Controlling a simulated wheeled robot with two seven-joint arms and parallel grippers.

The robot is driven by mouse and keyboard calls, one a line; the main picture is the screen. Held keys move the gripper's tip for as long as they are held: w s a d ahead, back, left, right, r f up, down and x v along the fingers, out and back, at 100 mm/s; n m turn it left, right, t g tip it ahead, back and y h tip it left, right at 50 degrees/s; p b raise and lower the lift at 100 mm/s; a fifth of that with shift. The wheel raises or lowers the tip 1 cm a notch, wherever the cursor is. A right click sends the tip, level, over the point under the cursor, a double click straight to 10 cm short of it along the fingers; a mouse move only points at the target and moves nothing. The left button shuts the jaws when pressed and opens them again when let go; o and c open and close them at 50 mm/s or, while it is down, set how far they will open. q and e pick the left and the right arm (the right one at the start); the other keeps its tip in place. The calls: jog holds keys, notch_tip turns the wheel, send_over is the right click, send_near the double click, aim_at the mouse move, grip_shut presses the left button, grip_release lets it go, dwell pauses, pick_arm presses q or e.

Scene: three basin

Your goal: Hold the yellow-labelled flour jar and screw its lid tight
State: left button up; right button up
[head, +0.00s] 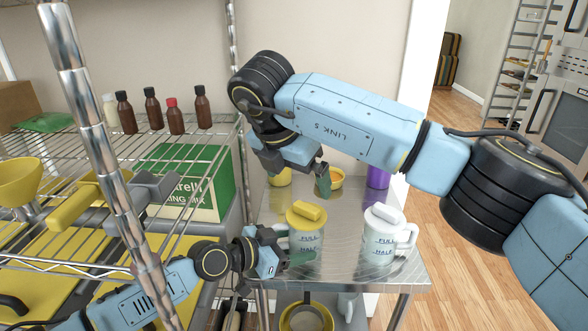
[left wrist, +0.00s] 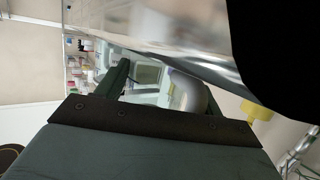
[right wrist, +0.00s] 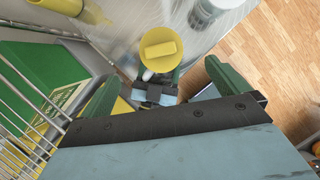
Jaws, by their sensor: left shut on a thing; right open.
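The jar with the yellow lid (head: 306,236) stands on the steel table, with blue FULL and HALF marks on its pale side. Its yellow lid (head: 306,214) sits on top with a raised bar grip; how tight it is cannot be told. The lid also shows in the right wrist view (right wrist: 160,50). My left gripper (head: 281,248) is shut on the jar at its left side, seemingly by the handle; the grip is partly hidden. My right gripper (head: 323,182) is open and empty, pointing down above and behind the jar, apart from the lid.
A similar jar with a white lid (head: 389,236) stands to the right on the steel table (head: 345,273). A yellow container (head: 280,178) and a purple one (head: 378,178) stand at the back. A wire rack with bottles (head: 202,107) and a green box (head: 190,165) is at left.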

aim_at(306, 206)
jog(key=x, duration=1)
jog(key=shift+d+f, duration=0.1)
jog(key=shift+f, duration=0.1)
jog(key=shift+c, duration=0.3)
jog(key=c, duration=0.9)
